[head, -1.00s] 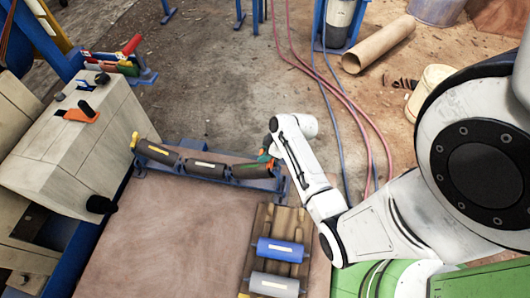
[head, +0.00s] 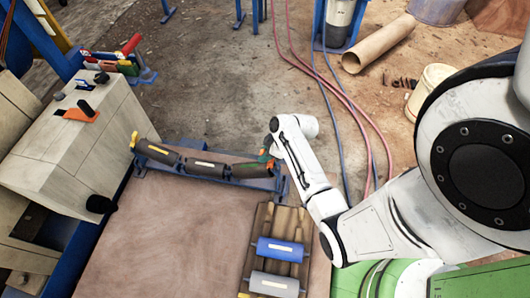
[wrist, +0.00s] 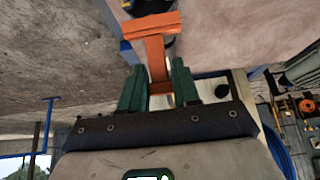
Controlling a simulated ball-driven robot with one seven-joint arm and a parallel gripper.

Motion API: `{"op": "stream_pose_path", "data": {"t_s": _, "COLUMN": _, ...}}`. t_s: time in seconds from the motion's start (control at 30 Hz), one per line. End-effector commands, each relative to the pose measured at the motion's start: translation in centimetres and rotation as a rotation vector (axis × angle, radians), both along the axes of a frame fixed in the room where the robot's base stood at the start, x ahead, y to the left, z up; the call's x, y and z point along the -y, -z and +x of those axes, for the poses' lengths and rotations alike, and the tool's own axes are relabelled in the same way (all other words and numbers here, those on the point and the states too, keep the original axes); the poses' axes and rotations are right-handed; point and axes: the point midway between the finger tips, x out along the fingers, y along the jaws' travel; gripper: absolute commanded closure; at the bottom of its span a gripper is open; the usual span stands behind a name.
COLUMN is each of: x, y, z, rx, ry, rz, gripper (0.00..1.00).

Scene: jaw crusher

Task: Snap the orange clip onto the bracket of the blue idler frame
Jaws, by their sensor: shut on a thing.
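The blue idler frame (head: 232,182) lies along the far edge of the brown surface and carries dark rollers (head: 205,168). A yellow clip (head: 134,140) sits at its left end. My gripper (head: 266,157) is at the frame's right end, partly hidden behind my arm. In the wrist view my gripper's green fingers (wrist: 159,86) are shut on the orange clip (wrist: 155,50), which points away from the palm. The clip's far end is close to a dark round part and blue metal. I cannot tell whether the clip touches the bracket, which is mostly hidden.
A wooden rack (head: 250,272) with a blue roller (head: 280,250) and a grey roller (head: 274,284) lies at the front right. A pale block-shaped housing (head: 75,145) stands at the left. The brown surface (head: 165,235) between is bare. Hoses (head: 330,90) run behind my arm.

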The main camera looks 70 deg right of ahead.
Motion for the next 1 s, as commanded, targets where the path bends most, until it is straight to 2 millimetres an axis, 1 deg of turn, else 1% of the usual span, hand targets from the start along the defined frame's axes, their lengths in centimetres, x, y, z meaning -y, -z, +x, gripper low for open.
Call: {"op": "stream_pose_path", "data": {"t_s": 1.0, "x": 0.1, "y": 2.1, "z": -1.1, "rx": 0.000, "ry": 0.000, "rz": 0.000, "gripper": 1.00}}
